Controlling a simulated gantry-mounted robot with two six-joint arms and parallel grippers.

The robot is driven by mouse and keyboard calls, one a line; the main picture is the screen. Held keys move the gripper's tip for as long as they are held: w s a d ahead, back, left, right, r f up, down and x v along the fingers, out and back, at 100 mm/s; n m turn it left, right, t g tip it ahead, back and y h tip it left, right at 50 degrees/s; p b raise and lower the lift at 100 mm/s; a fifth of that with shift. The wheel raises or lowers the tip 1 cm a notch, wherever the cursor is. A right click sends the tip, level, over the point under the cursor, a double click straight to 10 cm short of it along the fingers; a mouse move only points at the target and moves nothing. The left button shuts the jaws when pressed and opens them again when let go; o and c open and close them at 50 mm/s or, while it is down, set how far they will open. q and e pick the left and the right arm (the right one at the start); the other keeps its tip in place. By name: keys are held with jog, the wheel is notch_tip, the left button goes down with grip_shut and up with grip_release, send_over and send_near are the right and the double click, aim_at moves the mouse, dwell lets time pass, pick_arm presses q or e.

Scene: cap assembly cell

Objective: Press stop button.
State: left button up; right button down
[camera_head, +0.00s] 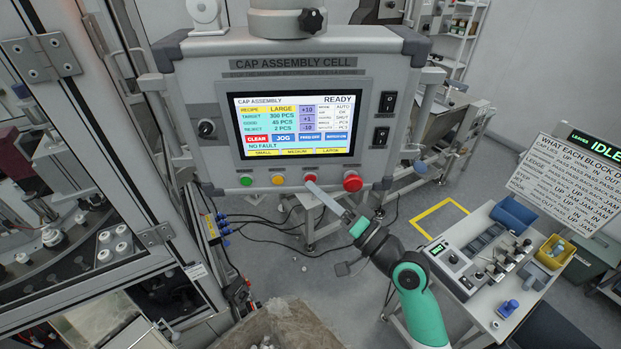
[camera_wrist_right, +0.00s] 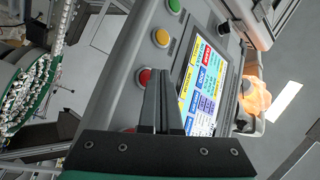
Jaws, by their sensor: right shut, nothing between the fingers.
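The control panel (camera_head: 230,172) carries a row of buttons below its screen (camera_head: 297,124). The small red button (camera_head: 310,177), likely the stop button, sits right of the amber button (camera_head: 277,179) and green button (camera_head: 246,180). A larger red mushroom button (camera_head: 352,181) is at the right end. My right gripper (camera_head: 315,188) is shut and empty, its tips just at the small red button's lower edge. In the right wrist view, the gripper tips (camera_wrist_right: 160,80) overlap the side of the small red button (camera_wrist_right: 145,76); I cannot tell whether they touch. My left gripper is not in view.
The screen reads READY and NO FAULT. A glass-doored machine (camera_head: 90,150) stands at left. A bench with blocks and a yellow bin (camera_head: 556,252) is at right.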

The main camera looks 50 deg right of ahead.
jog(key=s+a+p, duration=0.2)
jog(key=s+a, duration=0.2)
jog(key=shift+s, duration=0.2)
dwell(0.3)
jog(key=shift+a, duration=0.1)
dwell(0.6)
